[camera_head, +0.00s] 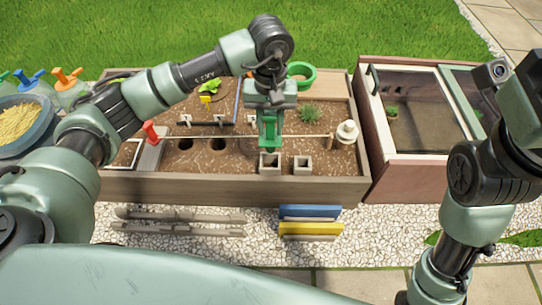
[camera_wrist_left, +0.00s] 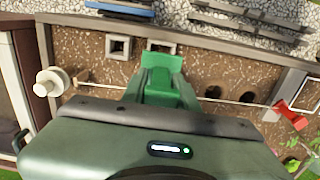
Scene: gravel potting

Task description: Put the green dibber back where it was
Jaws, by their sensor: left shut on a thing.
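My left gripper (camera_head: 269,118) is over the soil bed and shut on the green dibber (camera_head: 268,141), whose bright green handle shows below the fingers. In the left wrist view the dibber (camera_wrist_left: 161,84) juts out beyond the gripper body. It is just behind a grey square block with a hole (camera_head: 270,164); that block also shows in the left wrist view (camera_wrist_left: 158,47). I cannot tell whether the dibber's lower end touches the block or soil. A second such block (camera_head: 303,165) is to its right. My right arm is at the right; its fingers are out of view.
A spiky plant (camera_head: 308,114) grows behind. A glazed cold frame (camera_head: 410,115) adjoins the bed's right.

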